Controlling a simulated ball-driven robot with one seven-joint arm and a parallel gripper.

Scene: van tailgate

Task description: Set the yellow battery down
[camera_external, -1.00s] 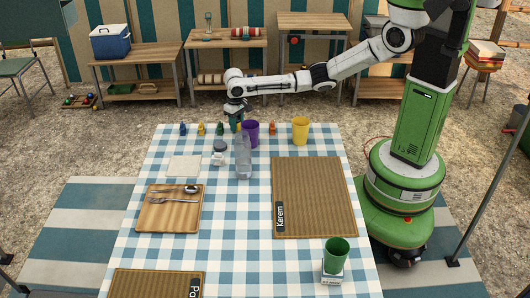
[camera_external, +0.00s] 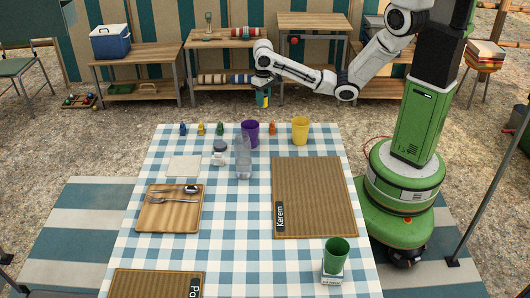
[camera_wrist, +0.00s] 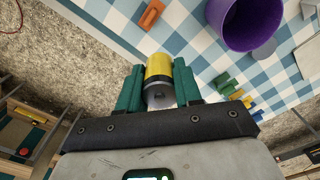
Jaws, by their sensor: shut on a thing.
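The yellow battery (camera_wrist: 158,68), yellow with a grey end, sits between the green fingers of my gripper (camera_wrist: 158,90) in the wrist view. My gripper (camera_external: 263,98) is shut on it. In the external view the battery (camera_external: 267,98) shows as a small yellow patch. My gripper holds it in the air, above and beyond the far edge of the checked table (camera_external: 255,215), behind the purple cup (camera_external: 250,133). The battery touches nothing but the fingers.
Small coloured pieces, among them an orange one (camera_external: 272,129), line the far table edge. A yellow cup (camera_external: 300,131), a clear bottle (camera_external: 243,158) and a jar (camera_external: 220,152) stand nearby. A brown mat (camera_external: 313,195) lies empty at right. Shelves (camera_external: 225,65) stand behind.

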